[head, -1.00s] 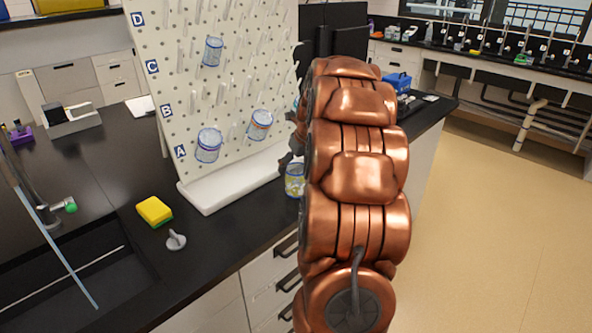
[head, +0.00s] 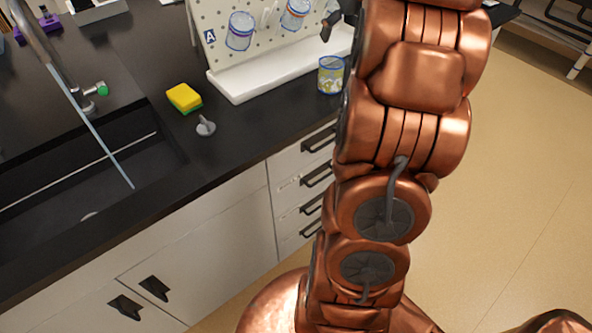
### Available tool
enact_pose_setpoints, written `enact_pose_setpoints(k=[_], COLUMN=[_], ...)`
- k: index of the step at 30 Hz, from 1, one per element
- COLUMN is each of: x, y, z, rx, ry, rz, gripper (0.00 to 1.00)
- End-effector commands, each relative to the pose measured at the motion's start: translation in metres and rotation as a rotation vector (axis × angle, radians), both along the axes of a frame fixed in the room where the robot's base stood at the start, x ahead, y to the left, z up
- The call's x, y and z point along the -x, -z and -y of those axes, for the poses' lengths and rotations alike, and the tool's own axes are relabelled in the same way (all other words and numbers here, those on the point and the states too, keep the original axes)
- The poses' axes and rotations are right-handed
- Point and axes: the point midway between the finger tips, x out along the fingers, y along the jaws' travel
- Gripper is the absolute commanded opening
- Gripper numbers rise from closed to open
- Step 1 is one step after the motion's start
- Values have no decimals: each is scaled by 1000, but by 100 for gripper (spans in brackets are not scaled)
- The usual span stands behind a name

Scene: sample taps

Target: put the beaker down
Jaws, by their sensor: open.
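A beaker (head: 331,75) with yellowish contents and a blue rim stands upright on the black counter (head: 262,128), just right of the drying rack's front tray. My gripper (head: 330,27) shows only in part above the beaker, beside my copper arm. The visible dark finger is apart from the beaker, and the gripper is open.
Two more beakers hang on the pegboard rack (head: 243,90) marked A. A yellow and green sponge (head: 184,98) and a grey stopper (head: 205,126) lie on the counter left of it. The sink (head: 75,180) with its tap is at the left.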

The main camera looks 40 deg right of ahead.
Motion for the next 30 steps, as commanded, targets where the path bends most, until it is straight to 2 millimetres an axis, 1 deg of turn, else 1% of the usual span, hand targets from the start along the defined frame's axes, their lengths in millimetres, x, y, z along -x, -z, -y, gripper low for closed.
enact_pose_setpoints(k=[2,4,5,6,8,9,11,12,14,15,17,18,20,21,23,24,26,27,29,30], x=[-2,-3,-3,-2,1,5,12,17,27,35,48,57,72,82,100,111,130,143,162,176], y=[3,5,7,11,16,20,26,30,36,41,48,51,60,64,71,77,84,89,97,103], z=[-19,-44,-57,-76,-105,-124,-151,-169,-195,-210,-234,-248,-269,-282,-300,-311,-326,-335,-347,-354], rx=[16,45,60,79,111,132,162,181,210,228,252,270,290,307,326,337,356,363,376,381], ry=[-88,-219,-288,-391,-555,-667,-832,-943,-1111,-1222,-1391,-1503,-1672,-1785,-1954,-2068,-2236,-2351,-2521,-2634], rz=[-19,-42,-54,-74,-101,-118,-142,-155,-174,-185,-199,-206,-216,-219,-223,-223,-218,-213,-202,-193], gripper=[92,92,92,92,92,92,92,92,92,92,92,92,92,92,92,92,92,92,92,92])
